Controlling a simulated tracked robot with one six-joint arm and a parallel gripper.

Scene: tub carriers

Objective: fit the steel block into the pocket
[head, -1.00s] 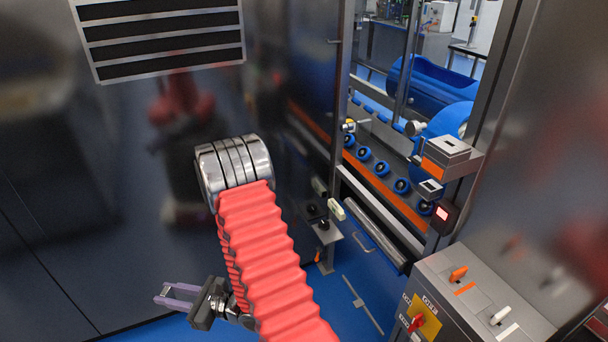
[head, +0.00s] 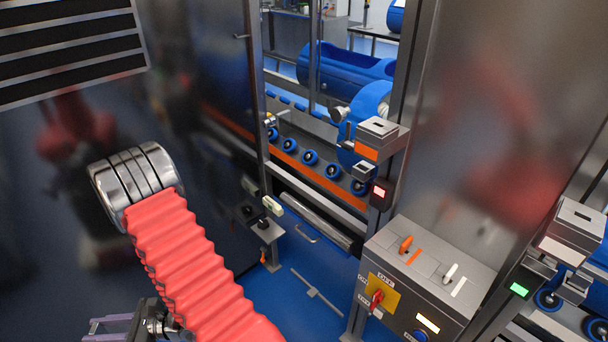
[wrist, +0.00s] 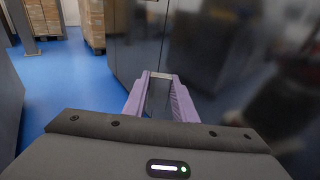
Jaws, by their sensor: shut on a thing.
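My gripper (wrist: 160,88) has purple fingers and shows in the wrist view, shut on a small steel block (wrist: 161,75) held between its fingertips. In the head view the gripper (head: 98,326) is low at the left, cut by the frame edge, and the block is not clear there. The pocket cannot be told for certain. A steel box with a dark recess on top (head: 381,127) stands on the door post, and a similar box (head: 578,218) is at the far right. Both are well apart from my gripper.
A grey control console (head: 430,265) with orange and white levers and a red knob stands at the lower middle right. Blue rollers (head: 310,157) and a blue tub (head: 340,70) show through the opening. Stacked cartons (wrist: 92,22) show in the wrist view.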

